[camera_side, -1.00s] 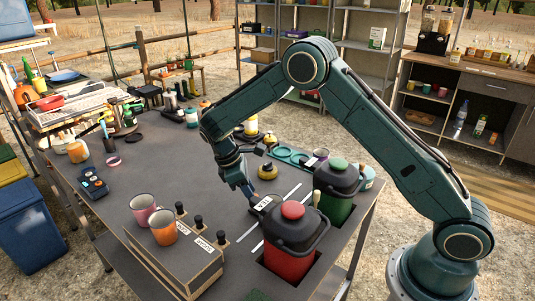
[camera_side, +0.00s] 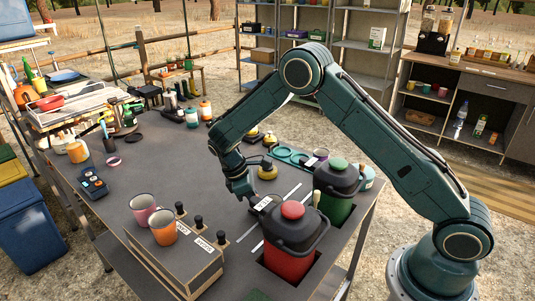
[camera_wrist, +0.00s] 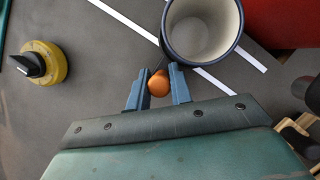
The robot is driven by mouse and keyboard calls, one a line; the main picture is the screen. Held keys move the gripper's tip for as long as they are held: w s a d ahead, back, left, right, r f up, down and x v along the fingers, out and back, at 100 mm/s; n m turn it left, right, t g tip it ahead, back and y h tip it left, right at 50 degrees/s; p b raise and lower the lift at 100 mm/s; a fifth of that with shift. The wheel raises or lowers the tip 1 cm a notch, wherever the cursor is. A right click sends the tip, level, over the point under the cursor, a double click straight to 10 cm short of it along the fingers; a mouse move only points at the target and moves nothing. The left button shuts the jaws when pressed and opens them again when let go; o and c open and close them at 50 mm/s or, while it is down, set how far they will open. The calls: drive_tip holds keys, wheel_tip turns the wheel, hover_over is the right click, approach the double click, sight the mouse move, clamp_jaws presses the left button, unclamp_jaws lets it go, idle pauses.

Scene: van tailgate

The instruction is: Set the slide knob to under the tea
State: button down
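A small round orange knob (camera_wrist: 159,84), which I take for the slide knob, is between the two fingertips of my gripper (camera_wrist: 160,80). The fingers look closed against its two sides. In the side view my gripper (camera_side: 243,190) is low over the table, left of the label plate. The knob is hidden in that view. Pale strips (camera_side: 292,192) run along the table; one (camera_wrist: 125,20) also shows in the wrist view. A dark-rimmed mug (camera_wrist: 203,28) is just beyond the fingertips.
A red-knobbed urn (camera_side: 290,262) and a green-knobbed urn (camera_side: 337,205) stand at the right. A yellow dial (camera_wrist: 47,64) is at the left in the wrist view.

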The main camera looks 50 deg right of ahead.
drive_tip(key=shift+a, duration=3.9)
drive_tip(key=c, duration=1.5)
unclamp_jaws()
drive_tip(key=shift+a, duration=0.1)
drive_tip(key=shift+c, duration=0.2)
drive_tip(key=shift+r, duration=0.15)
drive_tip(key=shift+w+r, duration=0.15)
drive_tip(key=shift+r, duration=0.1)
drive_tip(key=v, duration=1.1)
drive_tip(key=shift+r, duration=0.1)
